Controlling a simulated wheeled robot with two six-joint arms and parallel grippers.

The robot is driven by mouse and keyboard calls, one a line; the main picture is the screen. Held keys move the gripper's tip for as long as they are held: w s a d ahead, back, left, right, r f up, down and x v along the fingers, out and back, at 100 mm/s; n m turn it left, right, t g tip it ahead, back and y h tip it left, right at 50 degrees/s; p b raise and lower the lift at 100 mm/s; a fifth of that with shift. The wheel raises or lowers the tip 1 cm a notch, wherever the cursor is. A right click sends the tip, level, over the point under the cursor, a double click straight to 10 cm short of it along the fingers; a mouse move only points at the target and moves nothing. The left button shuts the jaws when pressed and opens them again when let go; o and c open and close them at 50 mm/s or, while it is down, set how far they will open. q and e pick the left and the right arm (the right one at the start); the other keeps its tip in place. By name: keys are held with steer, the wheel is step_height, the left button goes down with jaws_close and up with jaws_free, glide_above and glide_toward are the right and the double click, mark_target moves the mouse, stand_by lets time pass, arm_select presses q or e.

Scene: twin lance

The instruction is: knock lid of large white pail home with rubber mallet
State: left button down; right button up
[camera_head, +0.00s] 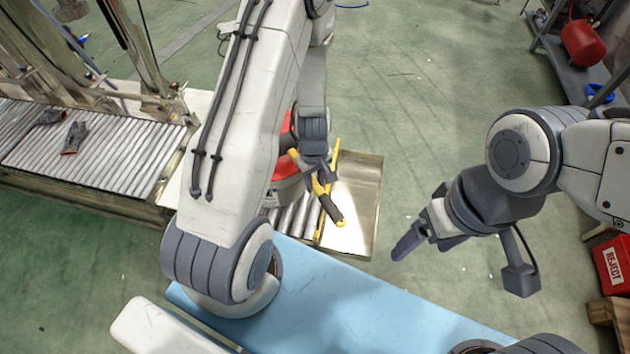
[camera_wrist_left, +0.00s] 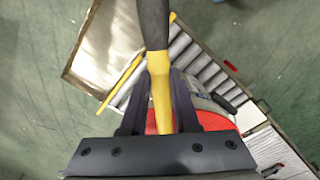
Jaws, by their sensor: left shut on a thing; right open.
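My left gripper (camera_head: 318,177) is shut on the mallet (camera_head: 333,210), around its yellow shaft. The black grip end points toward the lower right in the head view. In the left wrist view the mallet's shaft (camera_wrist_left: 160,85) runs down between the fingers; its head is hidden. The white pail (camera_head: 287,184) stands behind my left arm, mostly hidden, with a red lid (camera_head: 286,166). How the lid is seated cannot be told. My right gripper (camera_head: 418,238) is open and empty, off to the right.
A longer roller conveyor (camera_head: 105,150) with dark gloves (camera_head: 74,137) is at left. A blue surface (camera_head: 340,305) lies in front. A red reject bin (camera_head: 613,262) is at right.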

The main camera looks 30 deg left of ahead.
arm_select(q)
step_height(320, 180, up, 2)
steer(key=shift+r+p, duration=0.1)
steer(key=shift+p, duration=0.55)
arm_select(e)
step_height(320, 180, up, 2)
arm_select(q)
steer(key=shift+f, duration=0.2)
arm_select(e)
steer(key=shift+f, duration=0.1)
arm_select(q)
step_height(320, 180, down, 5)
steer(key=b, duration=0.5)
steer(key=shift+r+p, duration=0.35)
steer(key=shift+r, duration=0.15)
arm_select(e)
step_height(320, 180, down, 4)
arm_select(q)
step_height(320, 180, up, 10)
steer(key=p, duration=0.9)
steer(key=shift+f+p, duration=0.15)
steer(key=shift+p, duration=0.2)
steer(key=shift+f, duration=0.1)
arm_select(e)
step_height(320, 180, up, 10)
steer(key=shift+f, duration=0.2)
